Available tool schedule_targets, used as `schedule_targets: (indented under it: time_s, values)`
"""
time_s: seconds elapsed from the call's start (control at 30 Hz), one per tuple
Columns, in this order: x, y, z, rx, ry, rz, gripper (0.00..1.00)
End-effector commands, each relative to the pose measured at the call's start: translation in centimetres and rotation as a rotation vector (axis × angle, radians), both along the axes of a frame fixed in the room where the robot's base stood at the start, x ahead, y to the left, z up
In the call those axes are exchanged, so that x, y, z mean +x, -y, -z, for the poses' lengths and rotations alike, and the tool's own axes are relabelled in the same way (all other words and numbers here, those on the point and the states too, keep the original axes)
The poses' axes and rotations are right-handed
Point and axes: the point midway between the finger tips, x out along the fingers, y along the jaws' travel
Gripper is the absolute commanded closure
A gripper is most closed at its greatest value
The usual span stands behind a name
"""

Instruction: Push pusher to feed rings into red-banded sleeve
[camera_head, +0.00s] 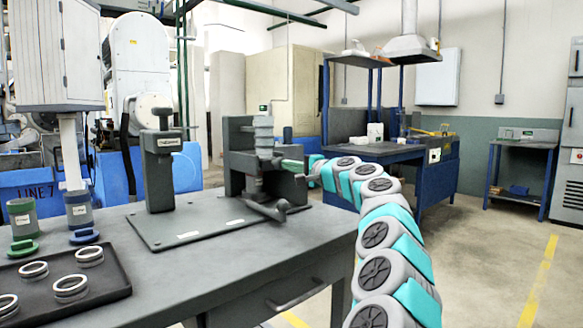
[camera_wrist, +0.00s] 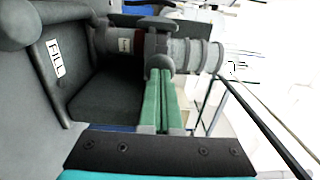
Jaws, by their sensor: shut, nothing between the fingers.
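My gripper (camera_head: 292,165) is shut and empty, its green fingers together at the right fixture block. In the wrist view the fingertips (camera_wrist: 160,76) are at a rounded grey part (camera_wrist: 160,62), which may be the pusher; I cannot tell whether they touch. Just beyond is a grey sleeve with a dark red band (camera_wrist: 125,33) and a small white label. Beside it is a grey ribbed stack (camera_wrist: 195,55), which stands upright on the fixture in the head view (camera_head: 263,132). The red band cannot be made out in the head view.
The dark fixture plate (camera_head: 190,225) carries a labelled column (camera_head: 158,170) and a lever (camera_head: 268,210). A black tray (camera_head: 100,285) with several metal rings lies at the front left. Green (camera_head: 22,215) and blue (camera_head: 78,210) sleeves stand behind it. A "FILL" label (camera_wrist: 55,58) shows in the wrist view.

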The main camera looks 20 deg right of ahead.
Motion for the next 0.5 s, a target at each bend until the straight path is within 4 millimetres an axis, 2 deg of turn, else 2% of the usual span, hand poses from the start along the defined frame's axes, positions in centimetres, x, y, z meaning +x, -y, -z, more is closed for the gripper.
schedule_targets:
  time_s: [0.33, 0.5]
  values:
    - [-0.01, -0.17, 0.05, 0.000, -0.001, -0.003, 1.00]
    - [-0.76, 0.10, 0.30, 0.001, -0.003, -0.004, 1.00]
